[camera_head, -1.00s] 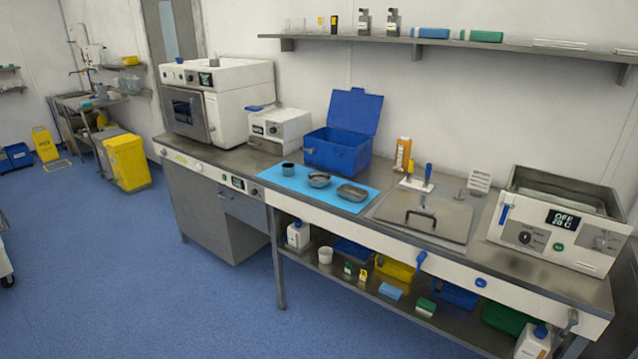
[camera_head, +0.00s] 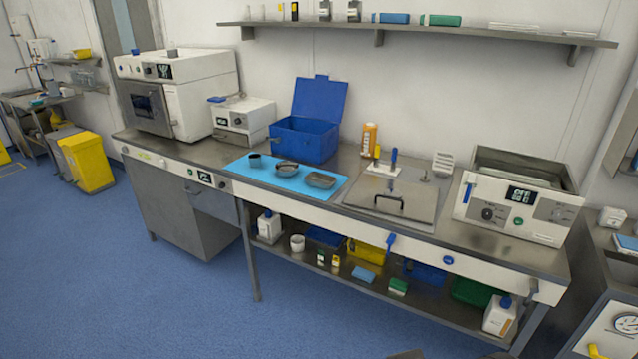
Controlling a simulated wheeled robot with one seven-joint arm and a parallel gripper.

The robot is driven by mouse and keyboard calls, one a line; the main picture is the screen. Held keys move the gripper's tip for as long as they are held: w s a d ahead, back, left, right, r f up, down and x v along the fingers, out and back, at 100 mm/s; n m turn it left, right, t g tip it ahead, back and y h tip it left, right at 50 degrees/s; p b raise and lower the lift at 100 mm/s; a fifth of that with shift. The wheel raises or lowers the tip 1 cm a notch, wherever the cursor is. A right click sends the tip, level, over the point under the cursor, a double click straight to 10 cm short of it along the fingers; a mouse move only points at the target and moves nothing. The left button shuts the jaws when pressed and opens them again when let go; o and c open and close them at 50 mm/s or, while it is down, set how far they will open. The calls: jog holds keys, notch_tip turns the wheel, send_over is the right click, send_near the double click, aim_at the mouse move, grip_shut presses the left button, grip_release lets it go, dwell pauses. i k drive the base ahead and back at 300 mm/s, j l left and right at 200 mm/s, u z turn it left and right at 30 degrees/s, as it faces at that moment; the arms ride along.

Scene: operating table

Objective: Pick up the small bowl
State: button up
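A light blue mat (camera_head: 262,176) lies on the steel worktop. The pot is the smallest and the round bowl is in the middle; I cannot tell for certain which one is the small bowl. All of them stand upright and apart. My gripper does not show in this view.
An open blue box (camera_head: 305,138) stands behind the mat. A steel lid with a handle (camera_head: 395,203) and a water bath (camera_head: 520,200) are to the right. A lower shelf holds bottles and boxes. Blue floor (camera_head: 180,300) in front is clear. Another bench (camera_head: 610,290) stands at far right.

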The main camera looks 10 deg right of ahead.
aim_at(284, 169)
jog(key=i+u, duration=0.2)
jog(key=i, duration=0.3)
jog(key=i+u, duration=0.15)
jog(key=i, duration=0.35)
jog(key=i+l+u, duration=0.2)
jog(key=i, duration=0.3)
jog(key=i+l+u, duration=0.2)
jog(key=i, duration=0.3)
jog(key=i+l+u, duration=0.15)
jog(key=i+l, duration=0.15)
jog(key=i, duration=0.2)
